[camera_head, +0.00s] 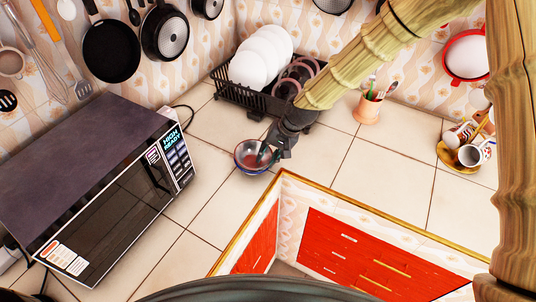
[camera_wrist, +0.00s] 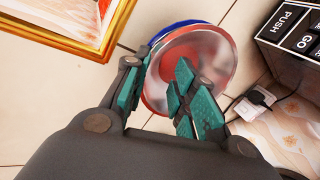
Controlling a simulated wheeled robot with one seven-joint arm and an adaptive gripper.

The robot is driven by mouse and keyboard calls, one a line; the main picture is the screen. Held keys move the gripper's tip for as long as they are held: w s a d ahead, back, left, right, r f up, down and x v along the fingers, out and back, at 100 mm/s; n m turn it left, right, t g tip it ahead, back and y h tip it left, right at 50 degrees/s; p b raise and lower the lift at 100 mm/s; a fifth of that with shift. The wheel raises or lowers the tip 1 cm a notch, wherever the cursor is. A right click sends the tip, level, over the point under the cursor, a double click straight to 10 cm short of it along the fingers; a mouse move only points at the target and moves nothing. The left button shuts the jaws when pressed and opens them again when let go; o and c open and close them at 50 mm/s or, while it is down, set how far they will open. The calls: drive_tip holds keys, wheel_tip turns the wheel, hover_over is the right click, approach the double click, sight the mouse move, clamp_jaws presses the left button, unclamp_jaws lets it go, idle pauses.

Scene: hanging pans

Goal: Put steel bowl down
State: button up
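The steel bowl (camera_head: 247,149) is at the counter, right of the microwave. Its shiny inside with reddish reflections fills the middle of the wrist view (camera_wrist: 218,58). Blue shows along its outer edge; I cannot tell whether this is its outside or another bowl beneath. My gripper (camera_head: 265,155) is at the bowl's right side. In the wrist view, its fingertips (camera_wrist: 158,72) stand apart, one over the inside and one beside the outer edge, with the near rim between them. Firm contact is not visible. The bowl's near side is partly hidden, and its height is unclear.
The microwave (camera_head: 105,180) stands left. A black dish rack (camera_head: 231,90) with white plates is behind. A utensil cup (camera_head: 367,108) and mugs on a stand (camera_head: 462,154) are right. Tiled counter is clear around the bowl; its gold-trimmed edge (camera_head: 246,219) is near.

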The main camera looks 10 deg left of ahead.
drive_tip(key=shift+d+r, duration=0.2)
drive_tip(key=shift+r, duration=0.35)
drive_tip(key=b+v, duration=0.4)
drive_tip(key=v, duration=0.7)
drive_tip(key=shift+r, duration=0.15)
drive_tip(key=s+d+f, duration=0.3)
drive_tip(key=s+f, duration=0.1)
drive_tip(key=f, duration=0.4)
drive_tip(key=s+d+f+h, duration=0.1)
drive_tip(key=s+d+f, duration=0.35)
drive_tip(key=f, duration=0.45)
drive_tip(key=s+d+f, duration=0.3)
drive_tip(key=s+f, duration=0.1)
drive_tip(key=f, duration=0.4)
drive_tip(key=s+d+f+h, duration=0.1)
drive_tip(key=s+d+f, duration=0.3)
drive_tip(key=s, duration=0.3)
drive_tip(key=s+d+f+h, duration=0.1)
drive_tip(key=s+d+f, duration=0.3)
drive_tip(key=s+d, duration=0.2)
drive_tip(key=s+d+f+h, duration=0.1)
drive_tip(key=s+d+f, duration=0.3)
drive_tip(key=s, duration=0.6)
drive_tip(key=shift+s+d+n+g+h, duration=0.15)
drive_tip(key=shift+d+n+g+h, duration=0.2)
drive_tip(key=shift+d, duration=0.35)
